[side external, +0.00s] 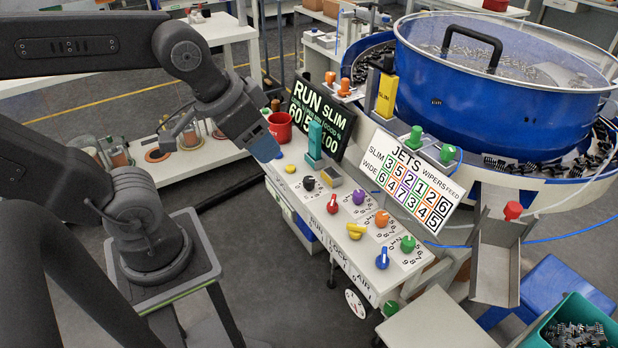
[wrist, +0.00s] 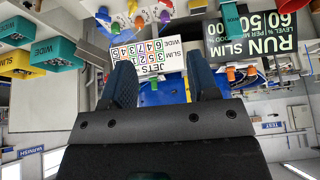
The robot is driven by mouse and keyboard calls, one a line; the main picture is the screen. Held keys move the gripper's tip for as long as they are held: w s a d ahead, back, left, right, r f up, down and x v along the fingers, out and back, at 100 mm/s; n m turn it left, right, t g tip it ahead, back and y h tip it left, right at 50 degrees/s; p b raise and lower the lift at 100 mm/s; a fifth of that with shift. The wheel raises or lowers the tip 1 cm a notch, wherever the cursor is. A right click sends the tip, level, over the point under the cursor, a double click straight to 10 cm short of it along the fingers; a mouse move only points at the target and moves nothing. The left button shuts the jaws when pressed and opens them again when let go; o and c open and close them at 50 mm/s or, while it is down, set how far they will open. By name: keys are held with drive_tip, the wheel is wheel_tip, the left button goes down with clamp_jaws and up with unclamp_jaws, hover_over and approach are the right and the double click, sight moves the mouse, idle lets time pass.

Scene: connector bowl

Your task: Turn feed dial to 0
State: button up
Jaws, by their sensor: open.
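The control panel (side external: 340,235) carries several coloured dials: a black dial (side external: 309,184), a purple dial (side external: 358,197), an orange dial (side external: 381,218) and a green dial (side external: 408,243). The dials with number scales are purple, orange and green. Which is the feed dial, and its setting, is too small to read. A white board (side external: 411,178) lists JETS, WIPERS and FEED numbers; it also shows in the wrist view (wrist: 148,52). My gripper (side external: 268,152) is open and empty, above the panel's left end, apart from every dial. Its two blue fingers (wrist: 163,88) show in the wrist view.
Red knob (side external: 332,204), yellow knob (side external: 355,230) and blue knob (side external: 382,258) stand among the dials. A teal block (side external: 315,140), a red cup (side external: 280,126) and a black RUN SLIM display (side external: 321,115) are beside my gripper. A large blue bowl (side external: 480,110) stands behind.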

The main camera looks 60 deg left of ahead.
drive_tip(key=w+a+f+m+g, duration=0.3)
drive_tip(key=w+a+m, duration=0.2)
drive_tip(key=w+m, duration=0.4)
drive_tip(key=m+g, duration=0.3)
drive_tip(key=m, duration=0.2)
hover_over(309, 178)
wheel_tip(309, 178, down, 6)
wheel_tip(309, 178, down, 14)
drive_tip(key=shift+f, duration=0.15)
drive_tip(key=c, duration=0.9)
